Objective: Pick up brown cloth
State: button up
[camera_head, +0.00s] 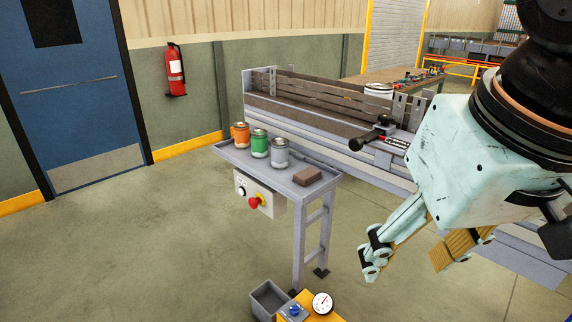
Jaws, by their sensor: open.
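A small brown folded-looking thing, which I take for the brown cloth (307,176), lies at the right end of the narrow grey tray-topped stand (318,188). It looks like a flat block, and its texture is too small to tell. My gripper (408,264) is in the right foreground, pointing down, with its fingers apart and nothing seen between them. In the picture it is to the right of and below the brown cloth, well apart from it.
Orange (240,136), green (259,144) and grey (280,153) cans stand left of the cloth on the same stand. A control box (259,197) with a red button hangs below. The conveyor (350,128) runs behind. A grey bin (268,300) and gauge (322,303) sit low in front.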

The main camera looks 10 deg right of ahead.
jog(key=w+r+m+g+p, duration=0.1)
jog(key=w+r+p, duration=0.25)
jog(key=w, duration=0.45)
jog(key=w+r+m+p, duration=0.1)
jog(key=w+r+p, duration=0.3)
jog(key=w, duration=0.5)
jog(key=m+g+p, duration=0.3)
jog(key=m+p, duration=0.5)
jog(key=p, duration=1.1)
send_over(307, 172)
notch_tip(307, 172, down, 17)
jog(key=shift+r, duration=0.15)
jog(key=shift+s, duration=0.1)
jog(key=shift+f+p, duration=0.45)
jog(key=shift+f, duration=3.9)
